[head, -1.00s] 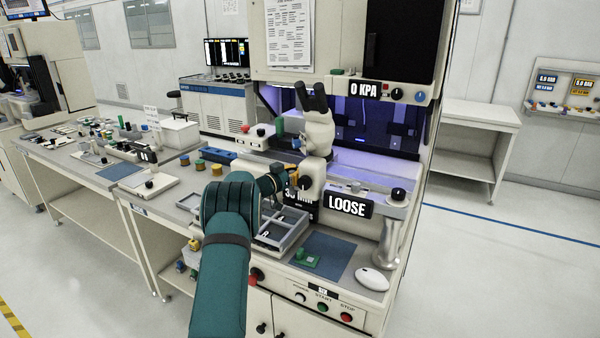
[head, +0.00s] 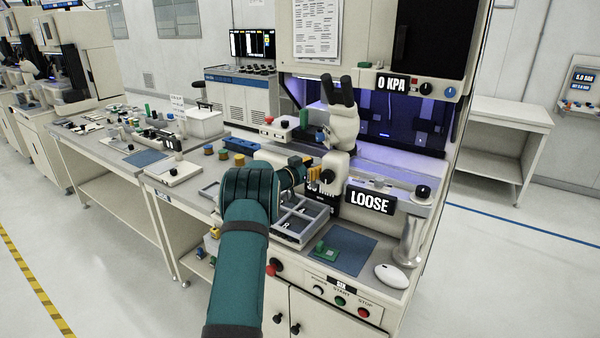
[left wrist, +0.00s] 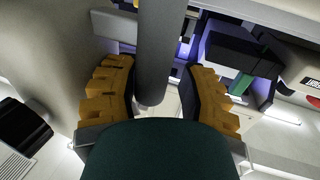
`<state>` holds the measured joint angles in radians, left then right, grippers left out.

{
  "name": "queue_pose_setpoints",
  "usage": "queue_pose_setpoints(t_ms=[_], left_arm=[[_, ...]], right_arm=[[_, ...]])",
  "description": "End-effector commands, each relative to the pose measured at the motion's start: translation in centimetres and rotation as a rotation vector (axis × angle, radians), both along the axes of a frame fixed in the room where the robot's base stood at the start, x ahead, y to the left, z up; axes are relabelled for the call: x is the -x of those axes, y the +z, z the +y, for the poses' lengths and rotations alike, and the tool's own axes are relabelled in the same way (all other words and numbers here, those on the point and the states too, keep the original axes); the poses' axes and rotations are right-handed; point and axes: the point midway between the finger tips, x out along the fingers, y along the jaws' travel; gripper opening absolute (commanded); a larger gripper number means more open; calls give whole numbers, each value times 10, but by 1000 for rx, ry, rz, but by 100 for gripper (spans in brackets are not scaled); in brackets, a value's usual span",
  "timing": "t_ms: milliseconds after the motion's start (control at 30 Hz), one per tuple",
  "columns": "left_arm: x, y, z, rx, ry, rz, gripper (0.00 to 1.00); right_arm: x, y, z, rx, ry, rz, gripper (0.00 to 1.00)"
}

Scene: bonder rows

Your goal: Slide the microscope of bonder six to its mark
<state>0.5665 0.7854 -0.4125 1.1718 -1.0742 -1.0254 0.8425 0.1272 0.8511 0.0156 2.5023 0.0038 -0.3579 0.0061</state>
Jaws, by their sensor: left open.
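The microscope (head: 343,124) is a white body with two black eyepieces, upright over the bonder bench in the head view. A black sign reading LOOSE (head: 369,200) is at its lower right. A partly hidden dark label (head: 322,190) is below it. My left gripper (head: 316,172) is at the left side of the microscope's lower part, open, with orange finger pads. In the left wrist view, its two fingers (left wrist: 160,92) stand apart with a dark grey cylinder (left wrist: 163,50) between them in the picture. I cannot tell whether they touch it. The mark is not clearly seen.
A blue mat (head: 350,250) with a green piece and a white mouse (head: 391,276) lie at the bench front. A silver post (head: 411,240) stands at the right.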

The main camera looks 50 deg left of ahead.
Motion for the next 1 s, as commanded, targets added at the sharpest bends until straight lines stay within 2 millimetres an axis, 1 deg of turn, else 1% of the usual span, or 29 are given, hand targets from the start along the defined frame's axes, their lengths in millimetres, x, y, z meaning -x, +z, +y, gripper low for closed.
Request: queue_pose_setpoints(t_ms=[300, 400, 500, 700, 967, 1000], left_arm=[[64, 1, 4, 1, 6, 0, 40], [82, 1, 5, 1, 6, -1, 40], [95, 2, 5, 0, 5, -2, 40], [108, 2, 5, -1, 4, -2, 40], [109, 1, 5, -1, 4, -2, 40], [109, 1, 5, -1, 4, -2, 36]], right_arm=[[0, 0, 0, 0, 0, 0, 47], [0, 0, 0, 0, 0, 0, 47], [0, 0, 0, 0, 0, 0, 47], [0, 0, 0, 0, 0, 0, 47], [0, 0, 0, 0, 0, 0, 47], [0, 0, 0, 0, 0, 0, 47]])
